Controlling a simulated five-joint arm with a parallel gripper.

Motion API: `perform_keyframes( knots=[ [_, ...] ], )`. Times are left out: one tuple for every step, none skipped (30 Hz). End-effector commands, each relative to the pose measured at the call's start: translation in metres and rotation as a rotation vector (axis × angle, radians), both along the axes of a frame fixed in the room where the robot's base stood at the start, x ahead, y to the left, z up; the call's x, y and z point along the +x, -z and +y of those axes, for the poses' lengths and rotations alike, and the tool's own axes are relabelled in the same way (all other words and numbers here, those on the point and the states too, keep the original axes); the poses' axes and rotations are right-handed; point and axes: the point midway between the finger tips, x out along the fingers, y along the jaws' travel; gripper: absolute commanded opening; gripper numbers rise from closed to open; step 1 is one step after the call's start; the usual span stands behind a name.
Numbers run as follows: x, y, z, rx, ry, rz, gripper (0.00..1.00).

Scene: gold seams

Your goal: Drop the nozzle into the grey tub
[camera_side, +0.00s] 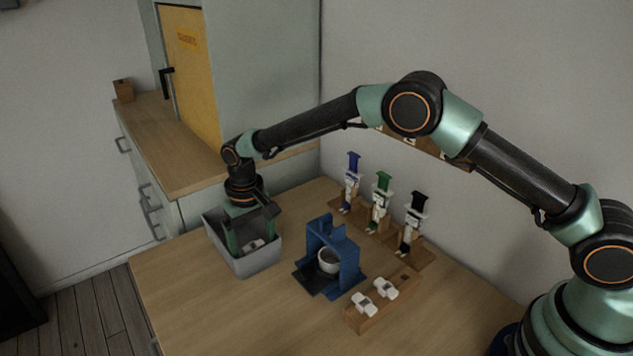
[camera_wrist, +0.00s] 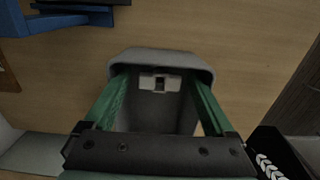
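The grey tub (camera_side: 262,264) stands at the left of the wooden table in the side view; it also shows in the wrist view (camera_wrist: 160,58). My gripper (camera_side: 252,233) points down into the tub, its green fingers spread apart. A small white and grey nozzle (camera_side: 252,245) is inside the tub, below the gripper. In the wrist view the nozzle (camera_wrist: 147,82) lies between the fingertips of my gripper (camera_wrist: 159,78), with a gap on each side. I cannot tell whether the nozzle rests flat on the tub floor.
A blue stand (camera_side: 347,262) holding a pale cup (camera_side: 328,261) is right of the tub. Two white nozzles (camera_side: 362,304) (camera_side: 385,288) sit on a wooden block (camera_side: 372,319). Three syringe-like tools with blue, green and black tops (camera_side: 383,183) stand behind. The front table is clear.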

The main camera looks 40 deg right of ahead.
Motion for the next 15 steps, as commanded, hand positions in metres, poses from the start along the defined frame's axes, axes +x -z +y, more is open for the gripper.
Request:
perform_keyframes(
  knots=[
    [0.0, 0.0, 0.0, 0.0, 0.0, 0.0, 0.89],
    [0.0, 0.0, 0.0, 0.0, 0.0, 0.0, 0.89],
    [0.0, 0.0, 0.0, 0.0, 0.0, 0.0, 0.89],
    [0.0, 0.0, 0.0, 0.0, 0.0, 0.0, 0.89],
    [0.0, 0.0, 0.0, 0.0, 0.0, 0.0, 0.89],
    [0.0, 0.0, 0.0, 0.0, 0.0, 0.0, 0.89],
    [0.0, -0.001, 0.0, 0.0, 0.0, 0.0, 0.89],
    [0.0, -0.002, 0.0, 0.0, 0.0, -0.001, 0.89],
    [0.0, -0.004, 0.0, 0.001, 0.0, -0.001, 0.89],
    [0.0, -0.006, 0.0, 0.001, 0.0, -0.002, 0.89],
    [0.001, -0.009, 0.0, 0.001, 0.0, -0.003, 0.89],
    [0.001, -0.015, 0.0, 0.001, 0.0, -0.003, 0.89],
    [0.001, -0.019, 0.0, 0.001, 0.0, -0.003, 0.89],
    [0.001, -0.024, 0.0, 0.001, 0.0, -0.003, 0.89],
    [0.001, -0.032, 0.0, 0.002, 0.0, -0.005, 0.89]
  ],
)
